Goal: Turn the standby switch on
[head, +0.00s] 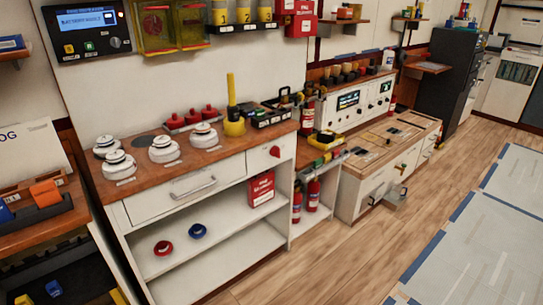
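I cannot make out a label that marks the standby switch. A red knob (275,152) sits on the white cabinet's front, at the right of its drawer. A dark wall panel (93,30) at the upper left has a lit blue display, small buttons and a knob. A white console (352,104) with lit displays and knobs stands farther back. A low cabinet (362,187) in front of it carries a small orange and green fitting (401,168). Neither of my grippers is in view.
The white cabinet's wooden top (140,192) holds several round white detectors, red pieces and a yellow post (233,110). Red extinguishers (313,193) stand in a side bay. A grey box (396,198) juts near the low cabinet. Wooden floor (340,255) is open at the right.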

